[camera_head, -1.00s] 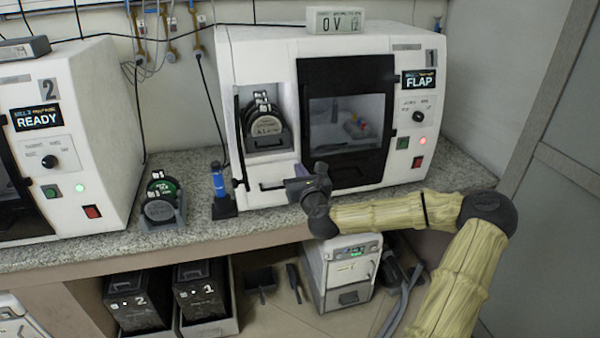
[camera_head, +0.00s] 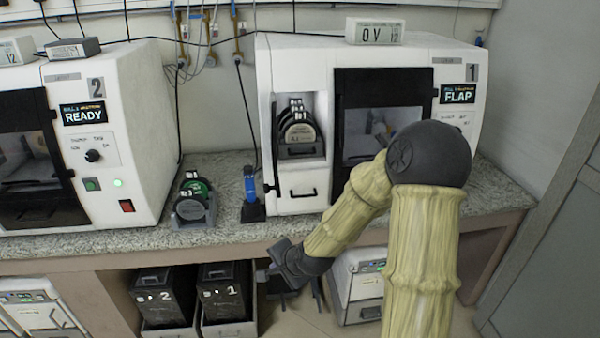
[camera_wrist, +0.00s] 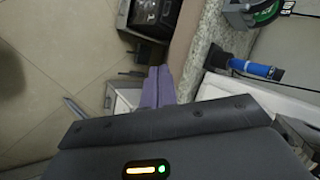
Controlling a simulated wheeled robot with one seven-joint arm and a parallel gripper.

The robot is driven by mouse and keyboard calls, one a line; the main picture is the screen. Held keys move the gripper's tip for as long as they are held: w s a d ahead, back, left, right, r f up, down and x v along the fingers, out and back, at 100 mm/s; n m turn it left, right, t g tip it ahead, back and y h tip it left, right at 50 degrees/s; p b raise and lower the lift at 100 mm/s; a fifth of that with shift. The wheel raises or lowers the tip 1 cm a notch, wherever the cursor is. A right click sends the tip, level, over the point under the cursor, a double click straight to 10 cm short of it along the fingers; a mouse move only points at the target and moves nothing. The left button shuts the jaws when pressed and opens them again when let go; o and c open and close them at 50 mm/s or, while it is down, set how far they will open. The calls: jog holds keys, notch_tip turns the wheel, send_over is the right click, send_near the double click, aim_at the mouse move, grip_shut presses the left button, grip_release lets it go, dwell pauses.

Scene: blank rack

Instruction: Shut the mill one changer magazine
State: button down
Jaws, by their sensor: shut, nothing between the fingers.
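Mill one (camera_head: 420,52) stands at the right of the bench, its small screen (camera_head: 458,94) reading FLAP. Its changer magazine (camera_head: 300,128) sits in an uncovered bay at the left of the front, with several grey discs showing. A thin dark upright strip (camera_head: 273,145) at the bay's left edge looks like the flap swung out, seen nearly edge-on. A white drawer front with a dark handle (camera_head: 303,194) is below the bay. My gripper (camera_head: 265,273) is low, below the bench edge and left of the mill. The wrist view shows its purple fingers (camera_wrist: 158,82) together and empty.
A blue-topped tool on a dark stand (camera_head: 250,190) and a disc rack (camera_head: 193,200) stand on the bench left of mill one. Mill two (camera_head: 120,75) is farther left. Dark bins (camera_head: 225,290) and a white unit (camera_head: 360,285) are under the bench.

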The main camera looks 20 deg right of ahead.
jog(key=s+d+r+n+g+h, duration=0.1)
jog(key=s+r+n+g, duration=0.1)
jog(key=s+n, duration=0.4)
jog(key=s+d+r+n+g+h, duration=0.2)
jog(key=s+r+n, duration=0.2)
jog(key=s, duration=0.6)
jog(key=n, duration=0.2)
jog(key=shift+s+d+r+n+g, duration=0.2)
jog(key=shift+s+n+g, duration=0.1)
jog(key=shift+s+g, duration=0.1)
